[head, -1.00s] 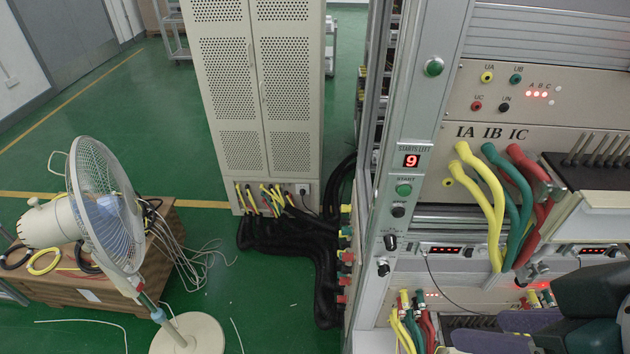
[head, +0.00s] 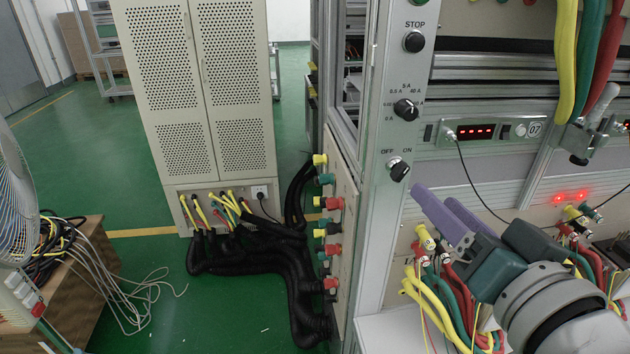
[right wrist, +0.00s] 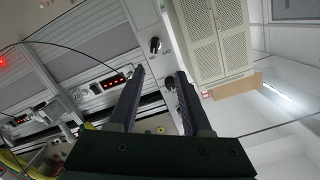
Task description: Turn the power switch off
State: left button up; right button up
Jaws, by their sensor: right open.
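The power switch (head: 398,170) is a black rotary knob under the OFF and ON labels on the grey panel post. I cannot tell for sure which label its pointer faces. It also shows in the right wrist view as the upper black knob (right wrist: 155,45), just beyond the fingertips. My right gripper (head: 437,195) has purple fingers in the head view, spread apart and empty, to the right of and below the knob, not touching it. The open right gripper (right wrist: 161,72) also shows in the right wrist view. My left gripper is not in view.
Above the switch are a current selector knob (head: 406,109) and the STOP button (head: 414,41). Thick yellow, green and red cables (head: 590,50) hang at the upper right. A lit meter (head: 473,132) is beside the post. A perforated cabinet (head: 200,90) stands behind.

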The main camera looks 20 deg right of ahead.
aim_at(404, 173)
jog(key=shift+m+t+h, duration=0.5)
jog(key=x, duration=0.3)
jog(key=f+b+x, duration=0.1)
jog(key=x, duration=0.2)
jog(key=f+b+x, duration=0.1)
jog(key=x, duration=0.3)
jog(key=shift+d+f, duration=0.1)
jog(key=shift+f, duration=0.15)
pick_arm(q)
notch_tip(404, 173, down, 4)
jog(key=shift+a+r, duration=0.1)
pick_arm(e)
jog(key=shift+s, duration=0.1)
grip_shut()
